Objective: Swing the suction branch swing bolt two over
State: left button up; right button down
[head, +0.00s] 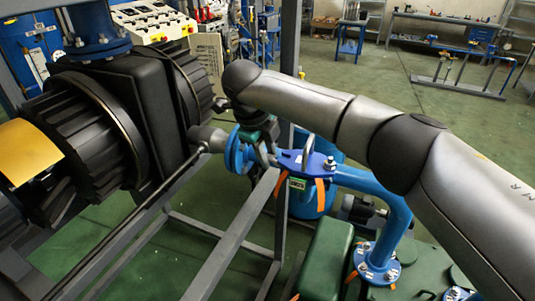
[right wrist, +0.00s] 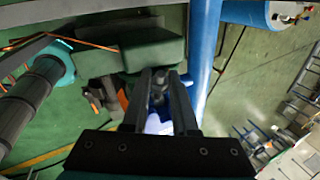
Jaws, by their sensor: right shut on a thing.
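My right gripper (head: 266,154) reaches down from the end of my right arm to the blue suction branch, beside its flange (head: 239,152). In the right wrist view, the two dark fingers (right wrist: 160,80) are shut on a small grey piece, seemingly the swing bolt (right wrist: 158,91). The head view does not show the bolt clearly, as the gripper covers it. A blue plate (head: 318,164) with an upright handle, a green tag and orange strips sits just right of the gripper. My left gripper is not in view.
A black ribbed machine (head: 148,100) stands close on the left. Grey frame bars (head: 235,240) run below the branch. A blue bent pipe (head: 394,222) goes down to green equipment (head: 325,260). Open green floor and benches lie behind.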

dwell(0.3)
jog(key=shift+d+r+t+y+b, duration=0.2)
jog(key=shift+d+t+y+b, duration=0.1)
jog(key=shift+y+b, duration=0.5)
jog(key=b, duration=0.2)
jog(key=y+b, duration=0.1)
jog(key=b, duration=0.1)
jog(key=shift+s+d+r+m+t+y, duration=0.2)
jog(key=shift+d+r+m+t+y, duration=0.1)
jog(key=shift+s+d+r+y+b, duration=0.1)
jog(key=shift+r+y+b, duration=0.2)
jog(key=shift+b, duration=0.2)
jog(key=c, duration=1)
grip_release()
jog(key=b+v, duration=0.2)
jog(key=v, duration=1.3)
jog(key=shift+s, duration=0.35)
